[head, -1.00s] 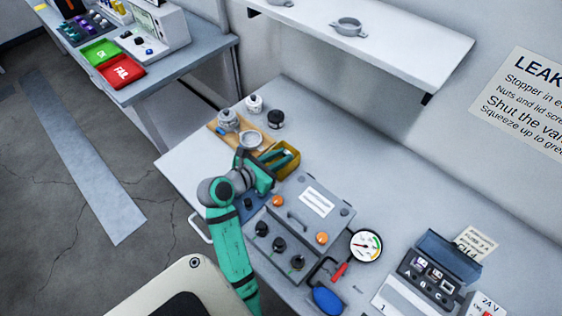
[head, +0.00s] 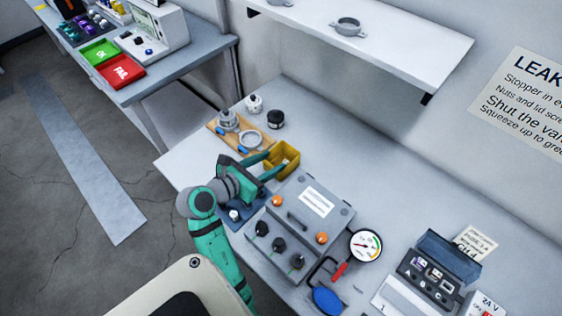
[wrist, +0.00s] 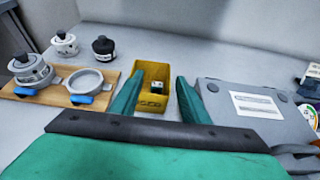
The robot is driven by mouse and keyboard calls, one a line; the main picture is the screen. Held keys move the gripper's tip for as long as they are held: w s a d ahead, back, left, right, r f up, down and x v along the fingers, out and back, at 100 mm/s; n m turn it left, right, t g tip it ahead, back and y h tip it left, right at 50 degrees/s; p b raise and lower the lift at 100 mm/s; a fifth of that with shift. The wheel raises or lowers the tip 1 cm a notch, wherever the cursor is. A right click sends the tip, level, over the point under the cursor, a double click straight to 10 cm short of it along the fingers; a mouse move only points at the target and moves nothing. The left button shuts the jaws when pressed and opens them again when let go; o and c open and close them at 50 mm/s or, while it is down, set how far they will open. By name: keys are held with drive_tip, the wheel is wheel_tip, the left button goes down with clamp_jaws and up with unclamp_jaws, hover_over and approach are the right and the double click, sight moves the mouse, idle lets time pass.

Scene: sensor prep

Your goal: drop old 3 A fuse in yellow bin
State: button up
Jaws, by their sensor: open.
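The yellow bin (head: 291,169) stands on the bench behind the grey control box; it also shows in the wrist view (wrist: 152,68). A small dark and pale piece (wrist: 158,87), apparently the old fuse, lies inside it; its rating cannot be read. My gripper (head: 274,163) is at the bin's near side. In the wrist view its two green fingers (wrist: 160,78) are spread apart on either side of the bin, with nothing held between them.
The grey control box (head: 311,207) stands close to the right of my gripper. A wooden board (head: 215,127) with metal parts lies to the left, with small pots behind. A pressure gauge (head: 365,245) and fuse holder box (head: 436,274) are farther right. Bench behind the bin is clear.

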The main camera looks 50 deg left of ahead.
drive_tip(key=shift+v, duration=2.75)
